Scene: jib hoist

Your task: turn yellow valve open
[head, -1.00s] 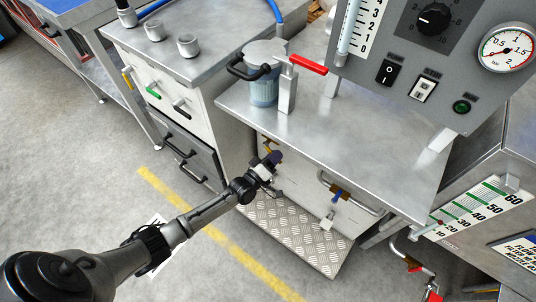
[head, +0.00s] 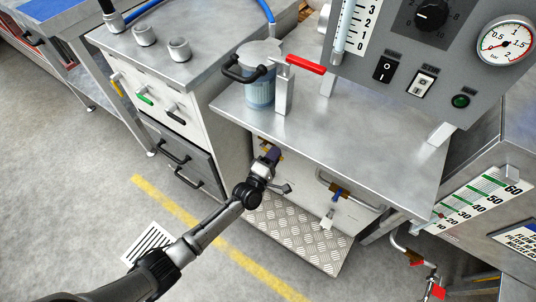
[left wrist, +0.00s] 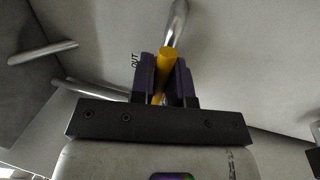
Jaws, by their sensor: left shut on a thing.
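The yellow valve handle (left wrist: 165,62) is between the purple fingers of my left gripper (left wrist: 166,78) in the left wrist view. It points roughly along the fingers, near a metal pipe and a panel marked OUT. In the head view, my left gripper (head: 271,154) is at the front of the cabinet under the steel bench top, shut on the handle. The fingers and wrist hide most of the valve there; only a little brass-yellow shows beside them. My right gripper is not in view.
A blue-handled valve (head: 340,192) with a bent pipe is to the right on the same front. The bench top (head: 350,150) overhangs above, carrying a red lever (head: 305,64) and a lidded jar (head: 260,88). A checkered step (head: 290,235) lies below. Open floor is at left.

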